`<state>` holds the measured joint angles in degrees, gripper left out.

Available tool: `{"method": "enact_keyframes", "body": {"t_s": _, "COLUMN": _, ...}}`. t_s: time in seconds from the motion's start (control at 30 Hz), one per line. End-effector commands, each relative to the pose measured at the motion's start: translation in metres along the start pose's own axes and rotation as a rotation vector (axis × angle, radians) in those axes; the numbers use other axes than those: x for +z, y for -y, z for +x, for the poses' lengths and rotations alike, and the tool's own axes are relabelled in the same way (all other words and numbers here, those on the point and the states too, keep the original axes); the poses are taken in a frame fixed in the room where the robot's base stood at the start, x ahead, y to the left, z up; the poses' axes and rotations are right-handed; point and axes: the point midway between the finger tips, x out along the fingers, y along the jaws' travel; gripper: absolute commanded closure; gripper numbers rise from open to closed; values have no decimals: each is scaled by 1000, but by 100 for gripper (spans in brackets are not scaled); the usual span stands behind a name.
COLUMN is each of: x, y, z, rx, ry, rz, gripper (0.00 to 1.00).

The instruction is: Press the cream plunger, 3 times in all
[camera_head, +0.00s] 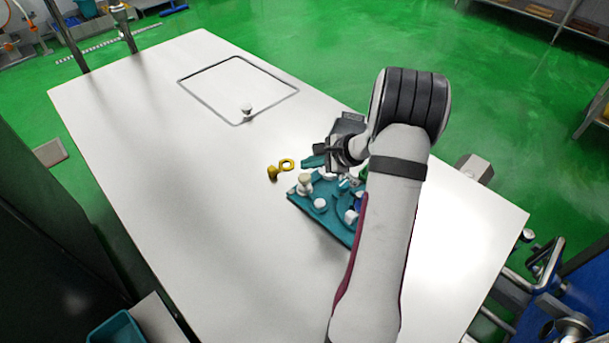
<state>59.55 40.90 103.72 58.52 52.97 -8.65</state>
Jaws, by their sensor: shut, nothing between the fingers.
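The cream plunger (305,179) looks like a small pale cream knob standing upright at the left corner of a teal panel (329,224). My gripper (320,150) is shut and holds nothing. In the picture it is above and slightly right of the plunger, with a visible gap between them. I cannot tell its exact height. My arm hides the right side of the panel.
White knobs (320,204) and other small parts crowd the panel. A yellow plug (272,173) and yellow ring (287,164) lie left of my gripper. The left of the white table (150,130) is clear.

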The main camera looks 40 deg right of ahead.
Motion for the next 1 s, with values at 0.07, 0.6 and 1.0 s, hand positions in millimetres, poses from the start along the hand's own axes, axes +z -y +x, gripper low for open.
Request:
{"method": "enact_keyframes", "body": {"t_s": 0.07, "x": -3, "y": -4, "z": 4, "rx": 2, "ry": 0, "rz": 0, "gripper": 100}}
{"method": "enact_keyframes", "body": {"t_s": 0.6, "x": -6, "y": -6, "z": 8, "rx": 0, "ry": -1, "rz": -1, "gripper": 100}}
{"method": "enact_keyframes", "body": {"t_s": 1.0, "x": -6, "y": -6, "z": 8, "rx": 0, "ry": -1, "rz": -1, "gripper": 100}}
